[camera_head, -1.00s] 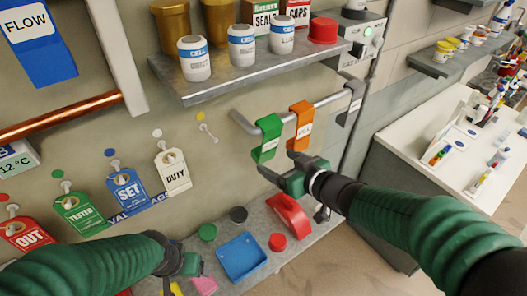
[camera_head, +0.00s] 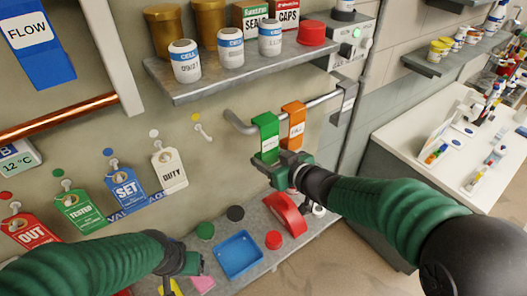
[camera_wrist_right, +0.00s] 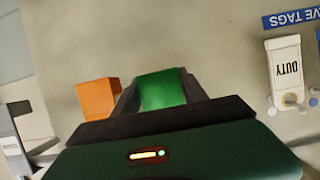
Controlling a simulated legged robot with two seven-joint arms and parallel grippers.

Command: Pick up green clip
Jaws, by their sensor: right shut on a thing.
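The green clip (camera_head: 266,135) hangs over a grey rail (camera_head: 237,122) on the wall, left of an orange clip (camera_head: 293,122). My right gripper (camera_head: 280,163) is at the lower end of the green clip and shut on it. In the right wrist view the green clip (camera_wrist_right: 161,90) sits between my two fingers, with the orange clip (camera_wrist_right: 98,98) just outside to the left. My left gripper (camera_head: 190,263) is low at the left, above the lower shelf; its fingers are too unclear to read.
A shelf (camera_head: 190,88) with jars and boxes is above. The lower shelf holds a blue tray (camera_head: 240,255), a red handle (camera_head: 285,215) and coloured caps. Tags hang on the wall at left.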

